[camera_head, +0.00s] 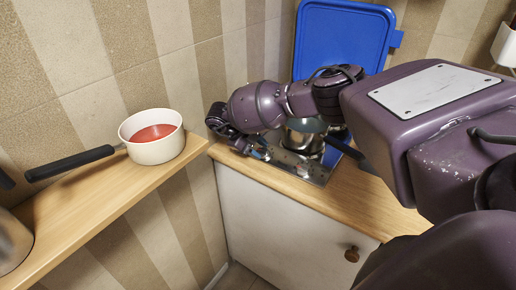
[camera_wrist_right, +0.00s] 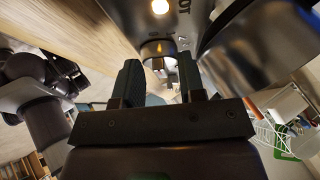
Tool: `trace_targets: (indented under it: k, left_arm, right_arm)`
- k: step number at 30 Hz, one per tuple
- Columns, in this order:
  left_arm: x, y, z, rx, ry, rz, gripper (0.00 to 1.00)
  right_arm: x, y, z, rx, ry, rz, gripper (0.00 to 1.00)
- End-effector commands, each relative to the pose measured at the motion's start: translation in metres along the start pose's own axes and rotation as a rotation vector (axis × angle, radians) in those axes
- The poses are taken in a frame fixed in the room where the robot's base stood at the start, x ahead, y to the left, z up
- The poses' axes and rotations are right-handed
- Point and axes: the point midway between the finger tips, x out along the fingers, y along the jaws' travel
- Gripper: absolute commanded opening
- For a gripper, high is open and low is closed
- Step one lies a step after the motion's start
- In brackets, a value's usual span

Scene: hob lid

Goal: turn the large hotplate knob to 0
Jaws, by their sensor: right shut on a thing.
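The hob (camera_head: 318,170) is a shiny metal plate on the wooden counter, with a metal pot (camera_head: 304,140) on it. My right gripper (camera_head: 258,150) reaches to the hob's front left edge, and my own arm hides part of the hob in the head view. In the right wrist view, my right gripper (camera_wrist_right: 160,80) has its two dark fingers around a knob (camera_wrist_right: 158,47) with an orange mark, and is shut on it. Printed characters show beside the knob, but the setting cannot be read for sure. My left gripper is not in view.
A lit lamp (camera_wrist_right: 160,6) shows on the hob panel. A blue board (camera_head: 342,40) leans on the wall behind the hob. A white saucepan (camera_head: 155,150) with red contents stands on the wooden shelf (camera_head: 110,205) at left. A white cabinet door (camera_head: 280,225) is below the counter.

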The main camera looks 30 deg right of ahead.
Motion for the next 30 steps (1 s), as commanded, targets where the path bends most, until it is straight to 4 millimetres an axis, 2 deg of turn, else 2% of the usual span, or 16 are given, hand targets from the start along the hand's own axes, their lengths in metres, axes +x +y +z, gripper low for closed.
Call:
trace_targets:
  k: [6, 7, 8, 19, 30]
  left_arm:
    - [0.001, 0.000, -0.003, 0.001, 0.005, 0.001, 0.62]
    - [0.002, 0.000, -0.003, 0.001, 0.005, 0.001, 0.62]
    - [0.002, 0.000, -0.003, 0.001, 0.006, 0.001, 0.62]
    - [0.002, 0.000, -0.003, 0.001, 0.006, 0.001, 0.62]
    - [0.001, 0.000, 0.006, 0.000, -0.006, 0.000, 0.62]
  right_arm:
    - [0.001, 0.000, 0.000, -0.001, 0.002, 0.000, 0.13]
    - [0.001, 0.000, 0.000, -0.001, 0.002, 0.000, 0.38]
    - [0.001, 0.000, 0.000, -0.001, 0.002, 0.000, 0.43]
    - [-0.005, 0.000, 0.000, 0.000, 0.000, 0.000, 0.43]
    - [-0.057, 0.000, 0.001, 0.000, -0.001, 0.000, 0.43]
